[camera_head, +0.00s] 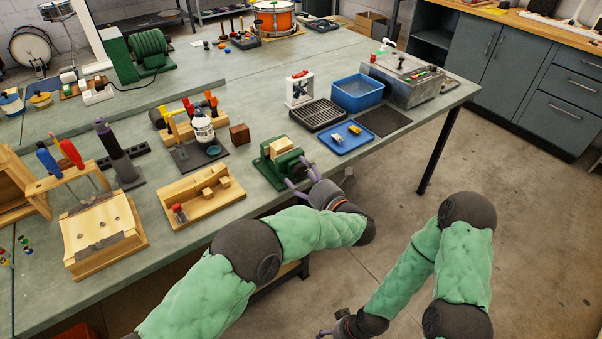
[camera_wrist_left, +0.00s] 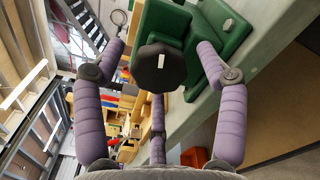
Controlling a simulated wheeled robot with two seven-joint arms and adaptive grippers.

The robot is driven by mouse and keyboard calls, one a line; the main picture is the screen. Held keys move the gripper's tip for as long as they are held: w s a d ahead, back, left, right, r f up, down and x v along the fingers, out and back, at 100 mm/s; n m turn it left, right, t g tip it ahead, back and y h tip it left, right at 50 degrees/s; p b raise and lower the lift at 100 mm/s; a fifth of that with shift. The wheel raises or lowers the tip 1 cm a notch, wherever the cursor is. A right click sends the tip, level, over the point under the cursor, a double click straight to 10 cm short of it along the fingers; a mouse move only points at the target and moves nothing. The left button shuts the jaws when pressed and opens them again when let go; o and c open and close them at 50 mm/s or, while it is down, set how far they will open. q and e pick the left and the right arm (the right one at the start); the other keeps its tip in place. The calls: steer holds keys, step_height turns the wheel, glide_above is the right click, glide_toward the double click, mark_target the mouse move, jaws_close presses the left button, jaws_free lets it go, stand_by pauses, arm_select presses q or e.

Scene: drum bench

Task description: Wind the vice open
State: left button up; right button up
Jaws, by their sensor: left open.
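The green vice (camera_head: 279,170) stands at the front edge of the bench, with a pale wooden block (camera_head: 281,146) at its top between the jaws. My left gripper (camera_head: 300,174) is open at the front of the vice, over the bench edge. In the left wrist view, the dark, many-sided vice knob (camera_wrist_left: 158,68) lies between its spread purple fingers, with a visible gap on the left side. The green vice body (camera_wrist_left: 226,25) is behind it. I cannot tell whether any finger touches the knob. My right gripper (camera_head: 332,331) is low at the bottom edge, partly cut off.
Left of the vice is a wooden tray (camera_head: 175,198) with blocks. Right of it are a blue tray (camera_head: 348,143) with small parts, a black grate (camera_head: 319,115) and a blue bin (camera_head: 357,93). The floor before the bench is clear.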

arm_select(q)
steer(key=v, duration=0.7)
